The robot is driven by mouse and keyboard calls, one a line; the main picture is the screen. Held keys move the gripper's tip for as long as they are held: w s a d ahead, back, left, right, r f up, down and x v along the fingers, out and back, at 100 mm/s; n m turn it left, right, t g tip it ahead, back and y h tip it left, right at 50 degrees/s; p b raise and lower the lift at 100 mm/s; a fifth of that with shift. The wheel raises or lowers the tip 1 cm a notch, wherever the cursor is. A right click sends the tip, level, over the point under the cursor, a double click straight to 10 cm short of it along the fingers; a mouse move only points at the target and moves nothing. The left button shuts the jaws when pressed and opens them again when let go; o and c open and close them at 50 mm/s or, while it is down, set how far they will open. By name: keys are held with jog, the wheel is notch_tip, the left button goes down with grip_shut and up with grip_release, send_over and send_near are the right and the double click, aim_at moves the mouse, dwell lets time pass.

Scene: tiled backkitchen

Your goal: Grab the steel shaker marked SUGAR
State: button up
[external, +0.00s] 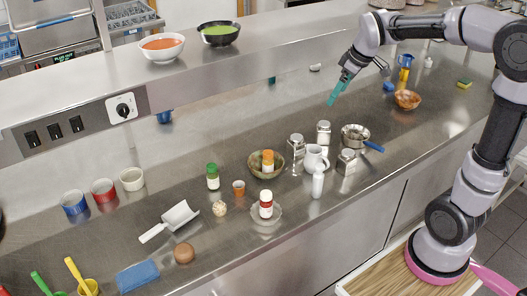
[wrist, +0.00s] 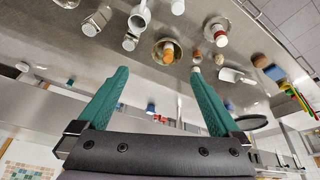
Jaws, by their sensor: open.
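Three steel shakers stand on the counter right of centre in the external view: one at the left (external: 297,147), one at the back (external: 324,133) and one at the front right (external: 346,162). Markings are too small to read, so I cannot tell which says SUGAR. Silvery shakers also show at the upper left of the wrist view, one beside the pitcher (wrist: 130,41) and one farther left (wrist: 95,22). My gripper (external: 335,94) has teal fingers and hangs above and behind the shakers, touching none. In the wrist view my gripper (wrist: 158,72) is open and empty.
A white pitcher (external: 315,158) and a white bottle (external: 318,183) stand close among the shakers. A steel pan (external: 355,133) with a blue handle lies to their right. A bowl (external: 254,172) holding a jar is to their left. A raised shelf (external: 260,45) runs behind.

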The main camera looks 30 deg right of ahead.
jog(key=w+d+f+n+g, duration=0.1)
jog(key=w+f+n, duration=0.2)
jog(key=w+f, duration=0.35)
jog(key=n+g+h, duration=0.1)
jog(key=n+g, duration=0.2)
jog(key=n, duration=0.6)
send_over(299, 137)
jog(key=f, duration=1.9)
jog(key=shift+s+a+f, duration=0.15)
jog(key=shift+s, duration=0.1)
jog(key=shift+n, duration=0.4)
jog(key=f, duration=0.6)
jog(key=shift+w+f, duration=0.25)
jog(key=shift+f, duration=0.15)
jog(key=shift+w+a+f, duration=0.1)
jog(key=shift+f, duration=1.3)
jog(key=shift+w+a+f, duration=0.1)
jog(key=shift+f, duration=1.25)
jog(key=c, duration=1.5)
